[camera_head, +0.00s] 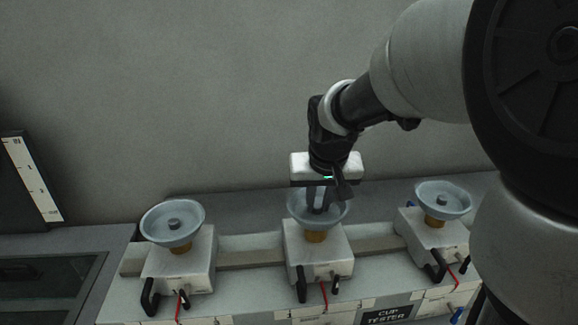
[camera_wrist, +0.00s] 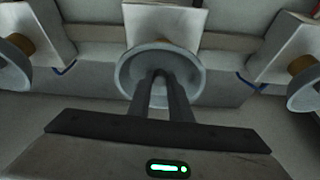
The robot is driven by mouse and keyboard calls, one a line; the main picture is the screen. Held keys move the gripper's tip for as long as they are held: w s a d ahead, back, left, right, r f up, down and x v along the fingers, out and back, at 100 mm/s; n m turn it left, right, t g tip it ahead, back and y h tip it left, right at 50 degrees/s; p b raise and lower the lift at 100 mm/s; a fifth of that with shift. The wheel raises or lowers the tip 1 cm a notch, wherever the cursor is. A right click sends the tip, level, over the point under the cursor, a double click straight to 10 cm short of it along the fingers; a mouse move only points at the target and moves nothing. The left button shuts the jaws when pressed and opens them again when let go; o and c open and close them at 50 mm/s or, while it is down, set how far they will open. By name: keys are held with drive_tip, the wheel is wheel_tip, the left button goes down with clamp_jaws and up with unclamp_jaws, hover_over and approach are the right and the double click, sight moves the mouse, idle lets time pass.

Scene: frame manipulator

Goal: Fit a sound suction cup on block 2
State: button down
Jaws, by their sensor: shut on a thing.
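Three white blocks stand in a row on a bench, each with a pale blue suction cup on a brass fitting. My gripper (camera_head: 319,208) is over the middle block (camera_head: 318,250), pointing down, with its fingers inside the bowl of the middle cup (camera_head: 335,212). The fingers (camera_wrist: 160,80) are close together at the cup's centre in the wrist view; what they grip there is hidden. The left cup (camera_head: 172,222) and the right cup (camera_head: 443,200) sit upright on the left block (camera_head: 183,265) and right block (camera_head: 437,240). I cannot read the block numbers.
Each block has black handles and a small lever in front, with red wires below. A "CUP TESTER" label (camera_head: 387,315) is on the bench front. A dark panel with a white scale (camera_head: 32,180) stands at far left. The wall behind is bare.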

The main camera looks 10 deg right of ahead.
drive_tip(key=shift+f+b, duration=0.55)
drive_tip(key=shift+f, duration=0.05)
idle(0.3)
drive_tip(key=c, duration=1.9)
unclamp_jaws()
drive_tip(key=p+v, duration=0.6)
drive_tip(key=v, duration=0.5)
drive_tip(key=shift+p, duration=0.35)
drive_tip(key=s+r+n+t, duration=0.1)
drive_tip(key=s+r, duration=0.1)
drive_tip(key=s, duration=1.4)
drive_tip(key=shift+s+d+r, duration=0.15)
drive_tip(key=shift+d+r, duration=0.2)
